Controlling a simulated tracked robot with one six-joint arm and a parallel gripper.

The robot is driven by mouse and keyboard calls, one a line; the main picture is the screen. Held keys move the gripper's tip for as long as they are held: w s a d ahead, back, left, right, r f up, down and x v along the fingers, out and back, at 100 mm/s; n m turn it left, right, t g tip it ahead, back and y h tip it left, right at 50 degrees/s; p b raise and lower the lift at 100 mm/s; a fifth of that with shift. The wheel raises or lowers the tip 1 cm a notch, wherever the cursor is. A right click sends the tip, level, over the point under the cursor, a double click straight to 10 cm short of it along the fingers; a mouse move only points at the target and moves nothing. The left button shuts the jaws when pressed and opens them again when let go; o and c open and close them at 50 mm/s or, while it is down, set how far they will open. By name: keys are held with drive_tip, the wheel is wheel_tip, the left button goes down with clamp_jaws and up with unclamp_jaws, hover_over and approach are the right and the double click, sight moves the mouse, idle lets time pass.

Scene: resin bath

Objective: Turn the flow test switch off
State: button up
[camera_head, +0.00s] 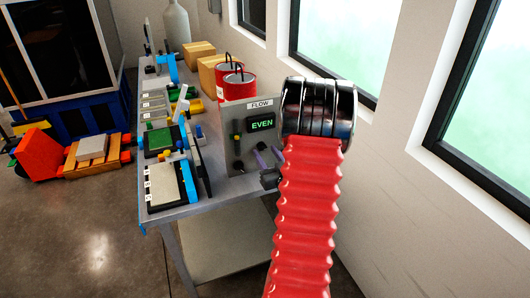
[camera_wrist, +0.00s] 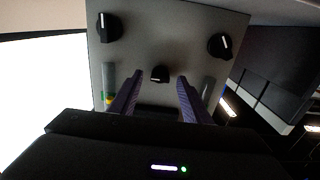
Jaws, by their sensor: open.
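The grey flow panel (camera_head: 238,128) stands upright on the bench, with a FLOW label and a lit green EVEN display (camera_head: 261,124). It fills the upper middle of the wrist view (camera_wrist: 165,25). There it carries a left black knob (camera_wrist: 108,27), a right black knob (camera_wrist: 220,45) and a smaller black knob or switch (camera_wrist: 160,74) lower between them. I cannot tell which is the flow test switch. My gripper (camera_wrist: 160,77) is open, its two purple fingertips on either side of the smaller control. I cannot tell whether they touch it. My arm hides part of the panel's right side.
Two red canisters (camera_head: 237,86) and cardboard boxes (camera_head: 208,72) stand behind the panel. Trays (camera_head: 165,186) and small tools line the bench's left side. A wall with windows (camera_head: 340,45) is close on the right. Open floor (camera_head: 95,235) lies left of the bench.

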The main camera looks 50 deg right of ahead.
drive_tip(key=shift+x, duration=0.85)
drive_tip(key=shift+c, duration=0.2)
drive_tip(key=c, duration=1)
